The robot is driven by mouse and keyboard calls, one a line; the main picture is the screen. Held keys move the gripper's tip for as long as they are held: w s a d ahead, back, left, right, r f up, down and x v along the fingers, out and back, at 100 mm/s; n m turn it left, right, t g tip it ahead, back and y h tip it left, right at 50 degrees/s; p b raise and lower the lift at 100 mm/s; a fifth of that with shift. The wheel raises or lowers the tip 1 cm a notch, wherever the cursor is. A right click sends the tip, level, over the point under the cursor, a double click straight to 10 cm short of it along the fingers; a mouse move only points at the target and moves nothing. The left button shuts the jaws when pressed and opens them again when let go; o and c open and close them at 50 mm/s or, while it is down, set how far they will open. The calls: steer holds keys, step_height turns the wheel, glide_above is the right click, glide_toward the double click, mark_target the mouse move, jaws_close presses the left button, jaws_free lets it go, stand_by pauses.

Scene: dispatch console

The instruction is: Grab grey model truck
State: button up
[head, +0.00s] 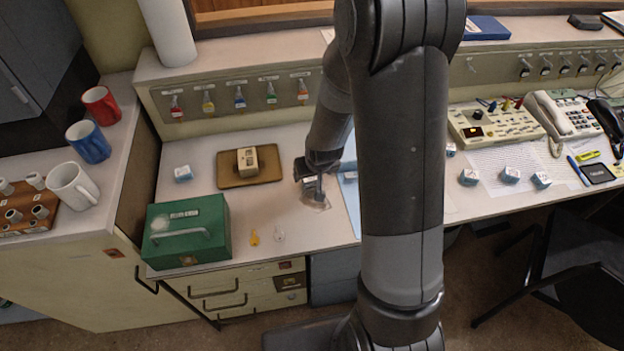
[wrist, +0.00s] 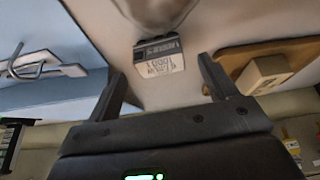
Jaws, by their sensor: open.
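My gripper (head: 312,178) is low over the white desktop, left of my forearm and right of a brown tray. In the wrist view its two fingers (wrist: 165,80) are apart, with nothing held. A small grey-and-white block with printed lettering (wrist: 158,55) lies on the desk beyond the fingertips, roughly centred between them. It is mostly hidden by the gripper in the head view. Nothing I see is clearly a grey model truck; I cannot tell whether this block is it. A beige boxy object (head: 247,161) sits on the brown tray and also shows in the wrist view (wrist: 262,75).
The brown tray (head: 273,178) is close on the left. A green box (head: 187,232) stands at the front left. A blue mat or tray (head: 349,190) lies to the right, partly behind my arm. A clear rounded object (wrist: 155,8) is beyond the lettered block.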

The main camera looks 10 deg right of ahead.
steer(key=shift+x, duration=1.75)
steer(key=shift+c, duration=0.6)
steer(key=c, duration=0.9)
steer(key=shift+r, duration=0.1)
steer(key=shift+c, duration=0.2)
